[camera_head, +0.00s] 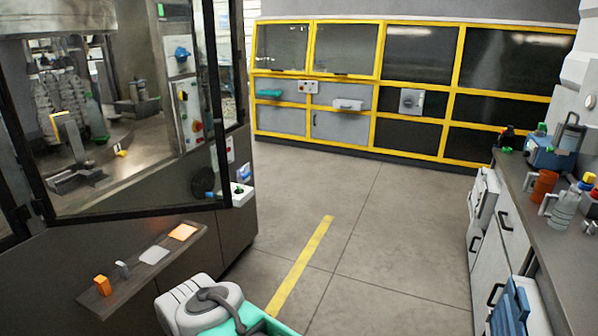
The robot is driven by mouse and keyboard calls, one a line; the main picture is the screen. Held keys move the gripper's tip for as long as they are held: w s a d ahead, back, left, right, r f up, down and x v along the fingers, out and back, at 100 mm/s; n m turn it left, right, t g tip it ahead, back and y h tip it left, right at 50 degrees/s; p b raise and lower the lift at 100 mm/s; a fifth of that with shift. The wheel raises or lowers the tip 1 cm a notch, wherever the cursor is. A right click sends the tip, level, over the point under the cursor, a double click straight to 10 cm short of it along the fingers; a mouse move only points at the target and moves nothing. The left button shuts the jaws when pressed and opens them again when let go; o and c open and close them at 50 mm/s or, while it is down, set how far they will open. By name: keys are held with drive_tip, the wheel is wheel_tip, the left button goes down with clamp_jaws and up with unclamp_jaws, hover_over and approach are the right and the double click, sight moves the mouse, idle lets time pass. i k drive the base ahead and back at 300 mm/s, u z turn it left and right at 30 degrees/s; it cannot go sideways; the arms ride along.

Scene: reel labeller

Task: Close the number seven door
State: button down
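No number seven is legible on any door in the head view. At the left, a large clear door or panel in a black frame (135,212) fronts the labelling machine. Its lower right corner stands out near a white box (243,194). I cannot tell whether it is latched or ajar. At the back, a yellow-framed enclosure (380,55) has several clear and dark panels, which look shut. My gripper is not in view.
A narrow shelf (205,245) with small orange and white items juts from the machine. A white and teal object (205,305) is at the bottom edge. A cluttered counter (545,215) with drawers lines the right. The floor between (370,235) is clear, with a yellow stripe.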

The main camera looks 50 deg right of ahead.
sight(42, 204)
drive_tip(key=z, duration=1.45)
drive_tip(key=i, duration=0.65)
drive_tip(key=u, duration=3)
